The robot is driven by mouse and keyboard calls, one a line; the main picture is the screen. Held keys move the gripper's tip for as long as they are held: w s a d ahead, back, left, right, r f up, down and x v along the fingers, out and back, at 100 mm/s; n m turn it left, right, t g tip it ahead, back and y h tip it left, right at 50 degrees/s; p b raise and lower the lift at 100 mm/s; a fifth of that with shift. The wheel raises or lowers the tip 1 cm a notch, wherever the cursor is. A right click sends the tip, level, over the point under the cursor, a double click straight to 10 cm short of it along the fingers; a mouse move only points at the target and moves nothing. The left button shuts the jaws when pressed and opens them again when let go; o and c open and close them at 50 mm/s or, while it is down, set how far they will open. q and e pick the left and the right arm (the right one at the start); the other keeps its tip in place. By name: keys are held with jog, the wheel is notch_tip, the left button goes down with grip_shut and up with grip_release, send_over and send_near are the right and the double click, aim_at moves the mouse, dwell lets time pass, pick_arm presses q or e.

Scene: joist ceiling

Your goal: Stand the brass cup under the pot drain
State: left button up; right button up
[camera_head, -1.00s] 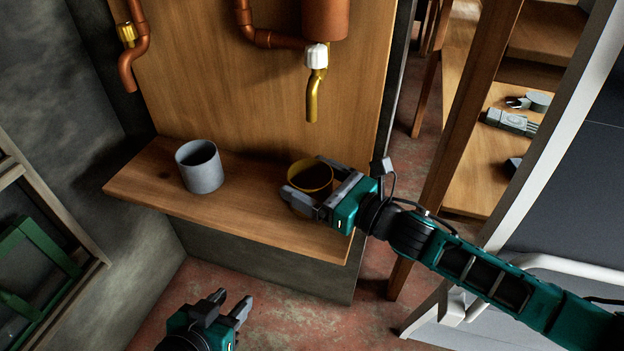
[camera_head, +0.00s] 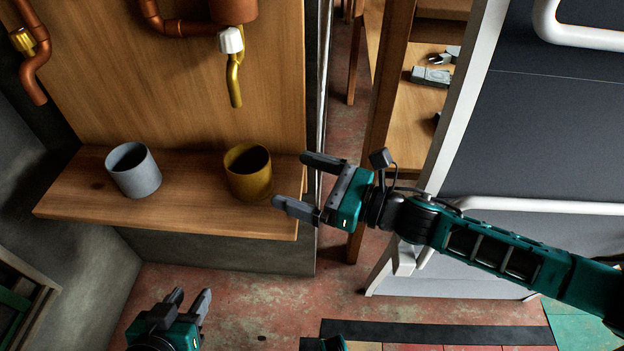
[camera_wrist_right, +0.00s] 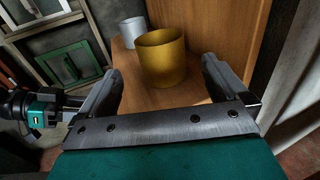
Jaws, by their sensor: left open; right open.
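The brass cup (camera_head: 248,174) stands upright on the wooden shelf (camera_head: 205,208), below the brass spout (camera_head: 235,82) of the pot drain. My right gripper (camera_head: 300,182) is open and empty, just right of the cup and apart from it, at the shelf's right end. In the right wrist view the brass cup (camera_wrist_right: 162,60) stands ahead, between and beyond the two open fingers (camera_wrist_right: 165,85). My left gripper (camera_head: 190,300) is open and empty, low in front of the shelf.
A grey cup (camera_head: 134,172) stands on the shelf to the left. A copper pipe (camera_head: 36,70) with a brass fitting hangs at the far left. A white-framed dark panel (camera_head: 540,130) is on the right. The shelf is clear between the cups.

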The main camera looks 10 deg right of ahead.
jog(key=shift+v, duration=0.9)
